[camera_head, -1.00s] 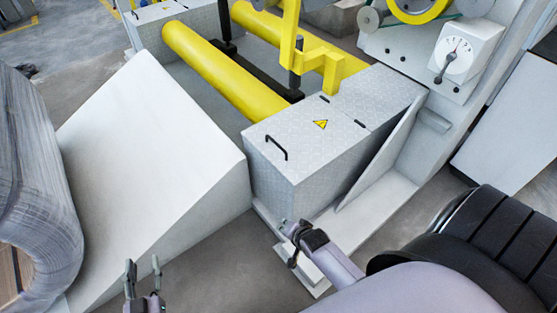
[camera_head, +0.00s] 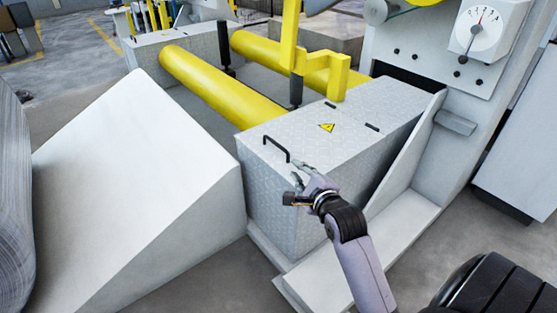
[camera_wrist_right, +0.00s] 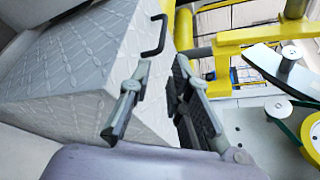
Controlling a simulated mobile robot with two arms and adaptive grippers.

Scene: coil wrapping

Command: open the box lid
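The box (camera_head: 285,200) is grey patterned metal. Its lid (camera_head: 305,138) lies closed on top, with a yellow warning triangle (camera_head: 328,127) and a black bar handle (camera_head: 277,147) near its front left edge. My right gripper (camera_head: 297,175) is just in front of the box, near the lid's front edge and below and right of the handle. Its fingers are apart with nothing between them. In the right wrist view, the handle (camera_wrist_right: 160,38) shows above the open fingers (camera_wrist_right: 160,100), apart from them. My left gripper is out of view.
Two yellow rollers (camera_head: 205,85) lie behind the box, with a yellow bracket (camera_head: 320,70) over its back. A white sloped block (camera_head: 130,180) stands to the left. A grey machine panel with a dial (camera_head: 485,30) stands at the right.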

